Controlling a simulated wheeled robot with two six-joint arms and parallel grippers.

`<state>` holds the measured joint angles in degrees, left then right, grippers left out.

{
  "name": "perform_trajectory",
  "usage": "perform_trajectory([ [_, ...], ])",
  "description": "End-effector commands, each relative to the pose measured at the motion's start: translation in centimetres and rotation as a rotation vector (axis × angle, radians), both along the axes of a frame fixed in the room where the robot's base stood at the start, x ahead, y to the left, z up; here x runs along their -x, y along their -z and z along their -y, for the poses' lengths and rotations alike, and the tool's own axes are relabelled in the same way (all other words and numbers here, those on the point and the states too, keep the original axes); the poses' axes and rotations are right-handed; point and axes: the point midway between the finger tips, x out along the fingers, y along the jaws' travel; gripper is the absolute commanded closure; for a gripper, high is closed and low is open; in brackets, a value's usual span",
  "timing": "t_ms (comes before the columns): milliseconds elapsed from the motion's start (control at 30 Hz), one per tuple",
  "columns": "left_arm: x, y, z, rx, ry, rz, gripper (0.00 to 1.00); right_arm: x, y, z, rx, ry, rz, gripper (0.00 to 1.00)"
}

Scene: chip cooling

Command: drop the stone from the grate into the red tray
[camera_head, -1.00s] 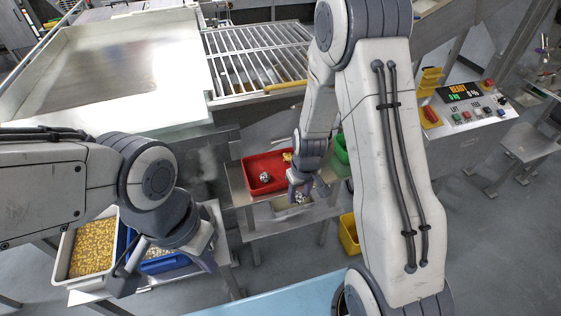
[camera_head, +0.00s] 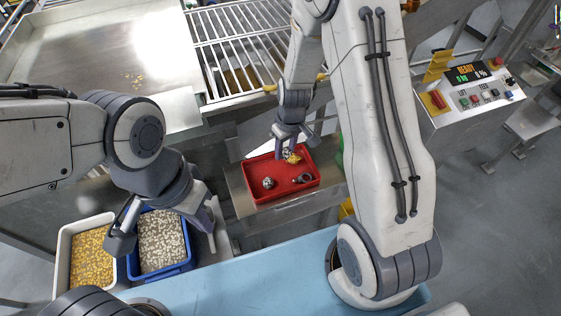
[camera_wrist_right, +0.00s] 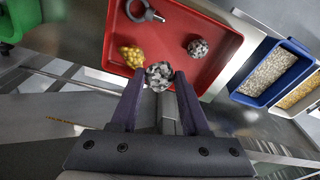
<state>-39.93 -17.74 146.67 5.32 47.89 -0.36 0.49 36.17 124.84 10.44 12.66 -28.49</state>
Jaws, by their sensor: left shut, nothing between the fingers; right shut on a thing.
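A speckled grey and white stone (camera_wrist_right: 159,75) is held between the fingertips of my right gripper (camera_wrist_right: 160,85), which is shut on it. In the head view my right gripper (camera_head: 291,148) hangs over the back part of the red tray (camera_head: 288,192), and the held stone is partly hidden by the fingers. A similar stone (camera_head: 268,184), a yellow lump (camera_head: 294,160) and a dark ring-shaped metal piece (camera_head: 304,178) lie in the tray. The grate (camera_head: 245,45) is behind it. My left gripper (camera_head: 207,222) is shut and empty, to the left of the tray.
A white bin of yellow grains (camera_head: 92,258) and a blue bin of pale grains (camera_head: 163,240) stand at the lower left. A control panel (camera_head: 470,85) is at the right. A green container (camera_wrist_right: 17,18) is beside the red tray.

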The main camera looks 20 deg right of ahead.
Motion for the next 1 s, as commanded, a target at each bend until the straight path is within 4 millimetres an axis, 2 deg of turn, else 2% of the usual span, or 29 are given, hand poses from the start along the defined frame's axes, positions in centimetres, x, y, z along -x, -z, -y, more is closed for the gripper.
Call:
perform_trajectory([
  [167,0.0,0.7,0.0,0.000,-0.001,0.000,1.00,0.2,0.9,0.7,0.000,0.010,-0.001,1.00],
  [600,0.0,4.5,0.0,0.000,-0.007,-0.001,1.00,0.4,5.7,1.2,0.000,0.020,0.000,1.00],
  [967,0.0,4.6,0.0,0.000,-0.008,-0.001,1.00,0.3,6.0,1.0,0.000,0.017,0.001,1.00],
  [1000,0.0,4.6,0.0,0.000,-0.008,-0.001,1.00,0.3,6.0,1.0,0.000,0.017,0.000,0.39],
])
